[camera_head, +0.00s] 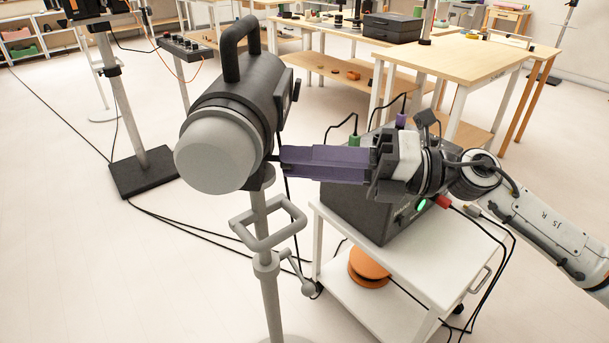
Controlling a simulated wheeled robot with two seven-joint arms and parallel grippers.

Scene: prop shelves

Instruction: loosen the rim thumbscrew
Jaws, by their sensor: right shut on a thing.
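A dark lamp head with a pale grey domed front (212,155) and a top handle stands on a grey stand (266,262). My right gripper (284,160), with long purple fingers, comes in from the right, level with the lamp. Its fingertips are at the lamp's right side, just behind the pale front, by the rim. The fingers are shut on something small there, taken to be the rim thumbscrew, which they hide. My left gripper is not in view.
A white cart (420,262) carrying a dark box (362,208) with cables stands under my right arm. An orange spool (368,266) sits on its lower shelf. Wooden tables (470,62) are behind. Another stand's dark base (143,172) is at left. Cables cross the open floor.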

